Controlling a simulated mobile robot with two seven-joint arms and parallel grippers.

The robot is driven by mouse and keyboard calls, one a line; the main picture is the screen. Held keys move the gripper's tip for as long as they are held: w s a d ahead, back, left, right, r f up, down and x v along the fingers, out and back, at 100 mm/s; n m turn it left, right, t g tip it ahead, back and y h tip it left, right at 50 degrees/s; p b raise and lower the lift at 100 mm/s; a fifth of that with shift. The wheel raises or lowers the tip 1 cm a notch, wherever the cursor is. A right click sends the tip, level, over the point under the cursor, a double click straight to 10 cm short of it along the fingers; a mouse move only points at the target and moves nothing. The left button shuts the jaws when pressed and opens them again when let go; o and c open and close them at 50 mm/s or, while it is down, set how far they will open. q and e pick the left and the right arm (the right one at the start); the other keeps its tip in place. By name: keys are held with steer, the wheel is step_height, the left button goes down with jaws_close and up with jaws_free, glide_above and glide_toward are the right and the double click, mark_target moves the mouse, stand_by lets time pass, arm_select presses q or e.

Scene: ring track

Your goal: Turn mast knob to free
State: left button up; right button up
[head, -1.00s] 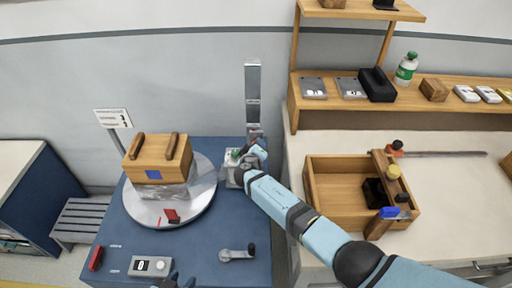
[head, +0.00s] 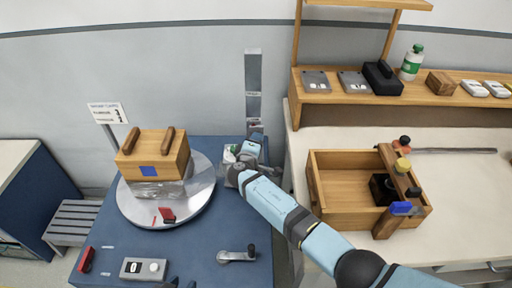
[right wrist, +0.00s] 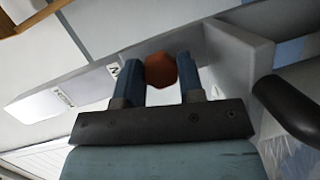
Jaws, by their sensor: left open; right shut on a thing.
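The grey mast (head: 253,85) stands upright at the back edge of the blue table. In the right wrist view, the round reddish-brown mast knob (right wrist: 160,71) sits between the two blue fingers of my right gripper (right wrist: 158,78), which is shut on it. Grey mast surfaces and white labels with dark letters lie behind it. In the head view, my right gripper (head: 256,135) is at the mast's foot and hides the knob. My left gripper (head: 174,284) shows only as dark tips at the bottom edge, open and away from the mast.
A round grey turntable (head: 190,205) bears a wooden box (head: 155,155) with two handles. A crank (head: 237,256) and a switch box (head: 144,268) are at the table's front. A wooden tray (head: 335,208) is on the right counter (head: 455,200), beside my right arm.

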steer(key=shift+f+n+b, duration=0.1)
steer(key=shift+n+b, duration=0.2)
steer(key=shift+n, duration=0.1)
steer(key=o, duration=0.9)
steer(key=shift+s, duration=0.1)
steer(key=v, duration=1.3)
steer(key=shift+s+a, duration=0.15)
steer(key=shift+s, duration=0.2)
